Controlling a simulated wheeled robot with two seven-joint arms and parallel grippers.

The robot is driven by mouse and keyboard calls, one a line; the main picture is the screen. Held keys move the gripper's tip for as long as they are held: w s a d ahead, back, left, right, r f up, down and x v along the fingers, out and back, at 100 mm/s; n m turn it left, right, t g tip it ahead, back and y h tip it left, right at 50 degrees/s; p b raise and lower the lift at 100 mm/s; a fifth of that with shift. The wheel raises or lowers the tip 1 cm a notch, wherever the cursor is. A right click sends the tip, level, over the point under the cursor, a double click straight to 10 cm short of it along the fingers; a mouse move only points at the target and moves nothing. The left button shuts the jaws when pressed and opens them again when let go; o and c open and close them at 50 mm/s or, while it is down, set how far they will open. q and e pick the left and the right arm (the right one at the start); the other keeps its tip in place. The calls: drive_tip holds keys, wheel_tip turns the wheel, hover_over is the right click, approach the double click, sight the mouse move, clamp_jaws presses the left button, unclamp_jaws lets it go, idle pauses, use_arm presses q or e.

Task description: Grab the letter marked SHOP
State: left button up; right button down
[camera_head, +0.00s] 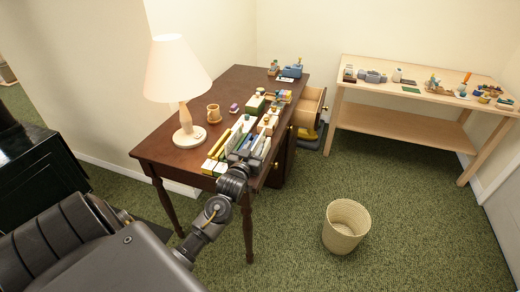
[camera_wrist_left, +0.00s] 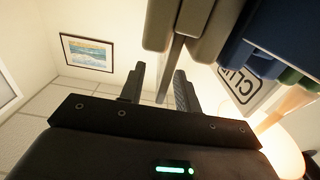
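No letter marked SHOP can be read in either view. In the head view my left gripper (camera_head: 243,160) is at the near end of a row of upright, card-like items (camera_head: 220,146) on the dark wooden desk (camera_head: 155,147). In the left wrist view the left gripper (camera_wrist_left: 161,80) is open, its two fingers apart. A thin grey upright piece (camera_wrist_left: 171,66) reaches down between the fingers, with gaps visible beside it. To the right is a white card with dark letters, seemingly starting "CLU" (camera_wrist_left: 245,84), partly hidden by a blue piece (camera_wrist_left: 248,58). My right gripper is not in view.
A lamp (camera_head: 178,75) and a brown mug (camera_head: 213,113) stand on the desk left of the row. A woven basket (camera_head: 345,226) stands on the carpet. A cluttered wooden bench (camera_head: 405,83) stands at the back right.

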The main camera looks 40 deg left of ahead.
use_arm(q)
drive_tip(key=shift+c, duration=0.3)
clamp_jaws()
drive_tip(key=shift+r, duration=0.1)
wheel_tip(320, 180, up, 10)
drive_tip(key=shift+f, duration=0.1)
